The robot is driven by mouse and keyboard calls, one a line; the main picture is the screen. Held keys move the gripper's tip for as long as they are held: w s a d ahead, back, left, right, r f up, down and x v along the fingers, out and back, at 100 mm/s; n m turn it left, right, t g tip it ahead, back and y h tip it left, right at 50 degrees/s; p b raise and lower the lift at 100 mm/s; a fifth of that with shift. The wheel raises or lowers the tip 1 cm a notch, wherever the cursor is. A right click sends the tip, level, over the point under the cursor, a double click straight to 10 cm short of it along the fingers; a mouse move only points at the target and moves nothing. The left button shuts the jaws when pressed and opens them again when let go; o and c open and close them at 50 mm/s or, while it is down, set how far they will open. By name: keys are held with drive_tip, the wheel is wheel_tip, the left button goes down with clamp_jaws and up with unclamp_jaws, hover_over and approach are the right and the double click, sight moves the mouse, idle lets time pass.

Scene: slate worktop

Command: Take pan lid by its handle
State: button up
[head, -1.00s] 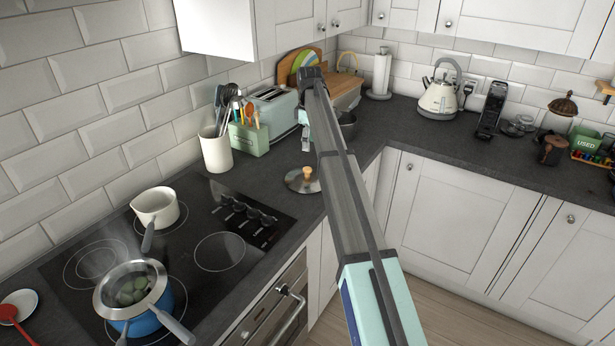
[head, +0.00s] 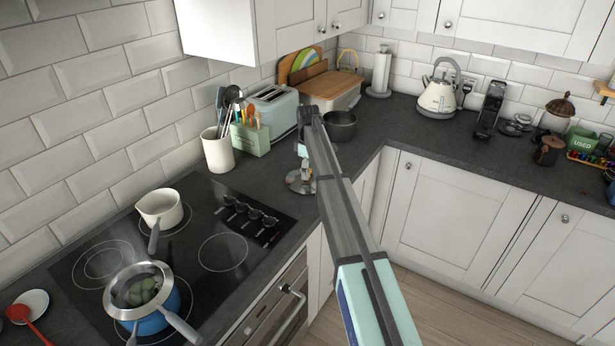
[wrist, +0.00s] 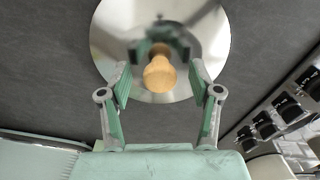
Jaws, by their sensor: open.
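The pan lid (wrist: 205,45) is a shiny metal disc lying on the dark worktop. Its wooden knob handle (wrist: 159,75) stands up from it and shows between my fingers in the wrist view. My gripper (wrist: 159,80) is open, with a green-padded finger on each side of the handle and a visible gap on both sides. In the head view the lid (head: 297,186) lies to the right of the hob, partly covered by my gripper (head: 302,168) and arm. The handle is hidden there. I cannot tell exactly how far the fingertips are above the lid.
The hob (head: 225,280) with its knobs lies left of the lid, bearing a white saucepan (head: 160,207) and a blue pot (head: 152,322). Behind the lid stand a utensil pot (head: 217,150), a toaster (head: 274,108) and a dark pan (head: 341,125). The worktop's front edge is close.

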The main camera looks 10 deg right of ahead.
drive_tip(key=shift+f, duration=0.25)
clamp_jaws()
drive_tip(key=shift+r, duration=0.2)
